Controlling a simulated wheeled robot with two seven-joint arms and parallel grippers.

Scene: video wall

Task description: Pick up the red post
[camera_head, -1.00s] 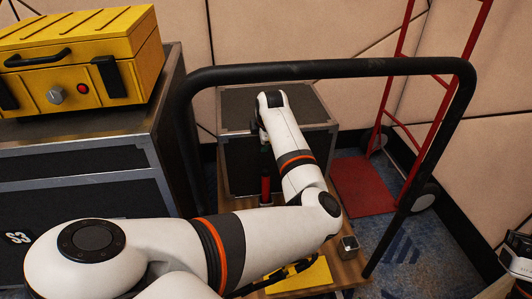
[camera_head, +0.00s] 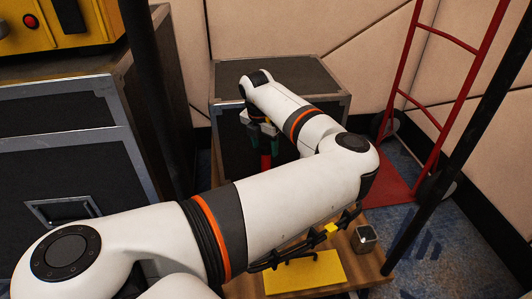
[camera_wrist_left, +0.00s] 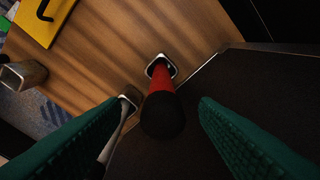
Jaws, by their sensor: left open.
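The red post (camera_head: 266,163) stands on the wooden cart deck, mostly hidden behind my left arm in the head view. In the left wrist view the red post (camera_wrist_left: 161,82) is seen from above, with a black top and a square metal socket around its base. My left gripper (camera_head: 264,140) is at the post's upper part, its green fingers partly hidden by the wrist. In the left wrist view my left gripper (camera_wrist_left: 163,104) is open, with one finger on each side of the post and gaps between. My right gripper is not in view.
A dark case (camera_head: 323,75) stands close behind the post. A yellow plate (camera_head: 305,273) and a small metal socket (camera_head: 364,237) are on the deck. Black cart bars (camera_head: 485,125) rise at both sides. A red hand truck (camera_head: 440,125) stands at the right.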

